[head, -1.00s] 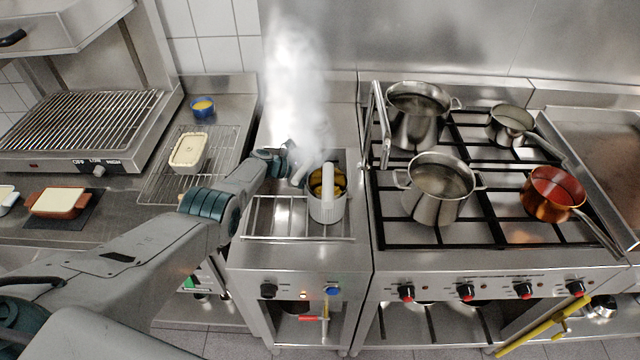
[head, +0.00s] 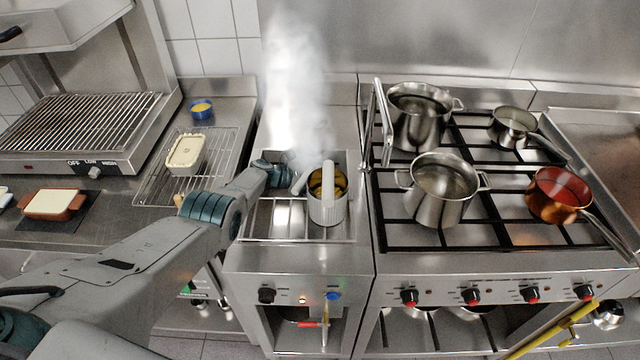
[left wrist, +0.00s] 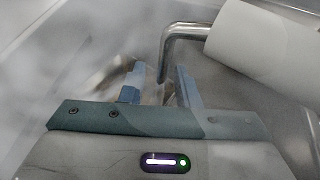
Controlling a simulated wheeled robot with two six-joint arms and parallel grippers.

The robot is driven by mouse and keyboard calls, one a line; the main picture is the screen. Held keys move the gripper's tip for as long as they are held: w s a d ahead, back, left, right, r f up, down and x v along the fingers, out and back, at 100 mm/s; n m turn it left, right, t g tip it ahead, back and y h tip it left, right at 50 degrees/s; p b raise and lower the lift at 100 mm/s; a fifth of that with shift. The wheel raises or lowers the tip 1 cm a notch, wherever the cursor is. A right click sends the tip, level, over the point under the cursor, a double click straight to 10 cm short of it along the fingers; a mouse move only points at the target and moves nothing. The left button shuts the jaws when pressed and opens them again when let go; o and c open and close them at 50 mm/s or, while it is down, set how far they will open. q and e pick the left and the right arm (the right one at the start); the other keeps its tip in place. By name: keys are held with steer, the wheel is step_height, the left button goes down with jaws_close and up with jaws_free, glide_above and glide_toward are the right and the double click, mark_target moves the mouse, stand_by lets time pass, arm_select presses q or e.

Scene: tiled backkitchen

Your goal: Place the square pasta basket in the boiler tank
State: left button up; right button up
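A pale basket (head: 327,207) with yellow-brown contents and a white upright handle stands at the right of the boiler's top; its outline looks rounded. The boiler tank (head: 342,160) lies behind it, partly veiled by steam. A second pale handle (head: 299,183) shows just left of the basket; what it belongs to is hidden, so I cannot place the square basket for certain. My left gripper (head: 290,176) is beside this handle. In the left wrist view its fingers (left wrist: 159,85) are apart, with a bent metal rod and white handle (left wrist: 262,42) just ahead. My right gripper is out of view.
A wire rack (head: 275,222) covers the boiler's front left. Steam (head: 295,90) rises above the tank and hazes the wrist view. Pots, including a large one (head: 440,188), crowd the stove at right. A cream-filled container (head: 186,152) stands on a rack at left.

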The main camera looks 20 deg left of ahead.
arm_select(q)
steer(key=p+v, duration=0.4)
steer(key=v, duration=0.3)
steer(key=shift+s+a+r, duration=0.15)
steer(key=shift+a+r, duration=0.05)
steer(key=shift+r, duration=0.05)
